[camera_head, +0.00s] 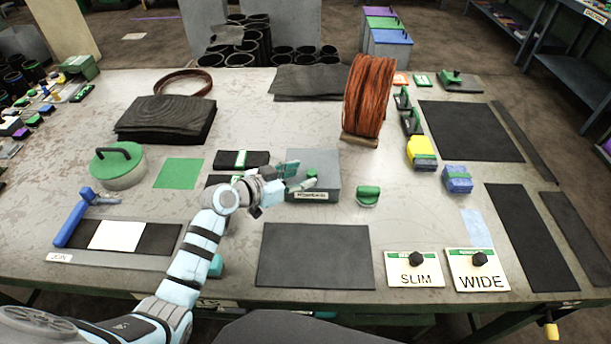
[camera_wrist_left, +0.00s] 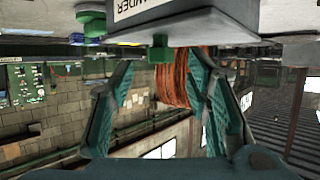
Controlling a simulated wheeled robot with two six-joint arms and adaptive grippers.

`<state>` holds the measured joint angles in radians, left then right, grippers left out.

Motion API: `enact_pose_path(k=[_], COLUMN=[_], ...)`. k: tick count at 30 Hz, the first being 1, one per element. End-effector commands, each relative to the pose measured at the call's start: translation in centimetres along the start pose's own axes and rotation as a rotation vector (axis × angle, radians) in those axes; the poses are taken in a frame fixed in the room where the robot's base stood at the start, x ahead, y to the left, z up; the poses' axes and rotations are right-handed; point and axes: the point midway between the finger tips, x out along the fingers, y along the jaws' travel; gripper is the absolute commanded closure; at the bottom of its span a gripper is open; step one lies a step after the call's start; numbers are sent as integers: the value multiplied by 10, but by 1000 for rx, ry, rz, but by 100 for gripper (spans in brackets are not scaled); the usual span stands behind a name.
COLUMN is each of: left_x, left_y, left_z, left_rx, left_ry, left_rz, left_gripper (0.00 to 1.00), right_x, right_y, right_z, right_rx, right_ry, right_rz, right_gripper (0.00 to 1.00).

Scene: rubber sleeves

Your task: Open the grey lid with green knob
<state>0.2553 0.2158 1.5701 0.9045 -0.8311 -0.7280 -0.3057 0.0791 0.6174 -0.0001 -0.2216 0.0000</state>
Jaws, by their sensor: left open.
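The grey box with the grey lid (camera_head: 322,160) stands near the middle of the table, with a white label on its front. The lid looks flat and closed on the box. Its green knob (camera_head: 311,172) shows beside my left gripper (camera_head: 292,178), whose arm reaches in from the lower left. In the left wrist view the green knob (camera_wrist_left: 160,52) shows in line with the gap between the two fingers of my left gripper (camera_wrist_left: 160,78). The fingers are apart, with nothing held. I cannot tell whether they touch the lid. My right gripper is not in view.
A coil of reddish cord (camera_head: 369,97) stands behind, right of the box. SLIM and WIDE plates have black knobs.

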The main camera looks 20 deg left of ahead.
Motion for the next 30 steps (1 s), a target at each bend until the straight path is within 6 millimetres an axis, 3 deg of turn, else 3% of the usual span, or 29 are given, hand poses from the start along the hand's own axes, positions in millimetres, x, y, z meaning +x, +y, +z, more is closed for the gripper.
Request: enact_pose_path(k=[6, 14, 22, 30], left_x=[26, 28, 27, 27], left_y=[0, 1, 1, 1], left_z=[0, 0, 0, -1], left_rx=[1, 2, 1, 0], left_ry=[0, -1, -1, -2], left_rz=[1, 2, 3, 3], left_gripper=[56, 56, 99, 100], right_x=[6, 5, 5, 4], right_y=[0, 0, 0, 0], right_z=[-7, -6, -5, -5], right_rx=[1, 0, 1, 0], right_ry=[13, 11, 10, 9], right_rz=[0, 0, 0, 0], right_gripper=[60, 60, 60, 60])
